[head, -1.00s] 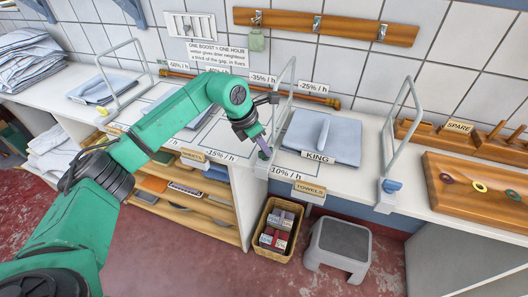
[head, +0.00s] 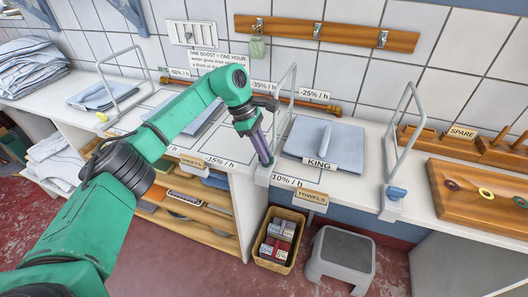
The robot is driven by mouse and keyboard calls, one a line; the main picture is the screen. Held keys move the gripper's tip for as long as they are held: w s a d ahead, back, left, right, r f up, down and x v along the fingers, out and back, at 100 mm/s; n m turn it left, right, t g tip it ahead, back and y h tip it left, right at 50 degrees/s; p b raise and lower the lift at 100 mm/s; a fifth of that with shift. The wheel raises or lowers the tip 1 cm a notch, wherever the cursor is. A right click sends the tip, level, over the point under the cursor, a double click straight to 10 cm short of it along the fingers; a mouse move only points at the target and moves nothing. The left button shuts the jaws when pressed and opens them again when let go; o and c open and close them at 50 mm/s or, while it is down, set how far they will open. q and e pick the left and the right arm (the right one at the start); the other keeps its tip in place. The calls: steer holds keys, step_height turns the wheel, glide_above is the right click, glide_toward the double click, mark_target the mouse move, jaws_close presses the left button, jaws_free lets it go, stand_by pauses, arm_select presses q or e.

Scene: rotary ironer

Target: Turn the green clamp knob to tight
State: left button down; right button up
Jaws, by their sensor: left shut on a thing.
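My left gripper (head: 266,158) reaches in from the left and points down at the foot of the middle wire frame (head: 284,112), at the front edge of the counter. Its purple-grey fingers are shut on the green clamp knob, which they almost wholly hide. The clamp foot (head: 263,174) shows pale just below the fingertips. How far the knob is turned cannot be told. My right gripper is not in view.
A folded cloth with a KING label (head: 319,163) lies right of the frame. Another frame with a blue knob (head: 396,193) stands further right, and a yellow knob (head: 101,117) is at far left. A basket (head: 277,243) and grey stool (head: 341,257) stand below.

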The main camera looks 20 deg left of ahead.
arm_select(q)
steer(key=shift+r+m, duration=0.15)
steer(key=shift+m, duration=0.15)
steer(key=c, duration=0.9)
jaws_free()
steer(key=shift+o, duration=0.2)
steer(key=v, duration=1.4)
steer(key=shift+r, duration=0.15)
steer(key=shift+w+a, duration=0.15)
